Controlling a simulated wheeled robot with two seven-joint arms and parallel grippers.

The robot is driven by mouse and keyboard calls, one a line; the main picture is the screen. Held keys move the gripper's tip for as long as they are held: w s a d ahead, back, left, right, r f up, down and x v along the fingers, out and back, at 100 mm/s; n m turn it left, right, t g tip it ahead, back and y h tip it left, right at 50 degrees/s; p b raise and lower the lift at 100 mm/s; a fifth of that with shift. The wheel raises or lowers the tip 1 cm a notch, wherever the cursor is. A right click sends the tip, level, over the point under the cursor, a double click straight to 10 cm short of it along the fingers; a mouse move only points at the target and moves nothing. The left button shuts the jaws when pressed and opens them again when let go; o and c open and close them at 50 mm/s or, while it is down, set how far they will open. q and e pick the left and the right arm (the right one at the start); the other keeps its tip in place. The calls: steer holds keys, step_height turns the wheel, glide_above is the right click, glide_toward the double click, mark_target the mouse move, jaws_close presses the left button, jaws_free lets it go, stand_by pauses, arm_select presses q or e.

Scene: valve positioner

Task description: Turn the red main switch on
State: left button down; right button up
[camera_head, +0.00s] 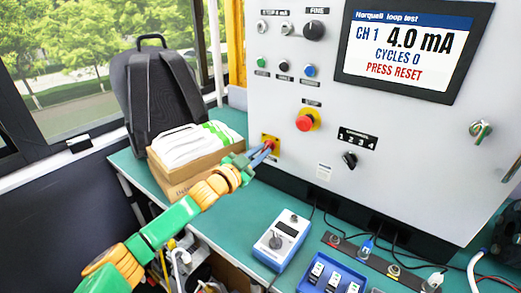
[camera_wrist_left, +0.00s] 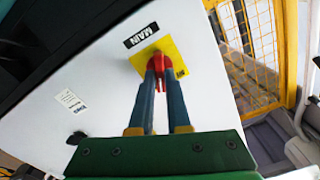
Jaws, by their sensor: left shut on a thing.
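The red main switch (camera_wrist_left: 160,85) sits on a yellow plate (camera_wrist_left: 146,58) below the label MAIN in the left wrist view. In the head view its yellow plate (camera_head: 275,140) is at the lower left of the white panel. My left gripper (camera_wrist_left: 160,80) has its two blue fingers on either side of the red handle, shut on it. In the head view the left gripper (camera_head: 263,154) reaches the switch from the lower left and partly hides it. My right gripper is not in view.
A red emergency button (camera_head: 305,122), a black selector (camera_head: 349,159) and a screen (camera_head: 408,50) reading "PRESS RESET" are on the panel. A cardboard box (camera_head: 178,178) with white bundles stands left of the gripper. A blue device (camera_head: 283,240) lies on the green table.

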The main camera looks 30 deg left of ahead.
arm_select(q)
steer(key=shift+m+p, duration=0.35)
steer(key=shift+m, duration=1.55)
steer(key=c, duration=0.9)
jaws_free()
steer(key=s, duration=0.4)
steer(key=s+a+b, duration=0.1)
steer(key=s, duration=0.2)
steer(key=shift+s+f, duration=0.1)
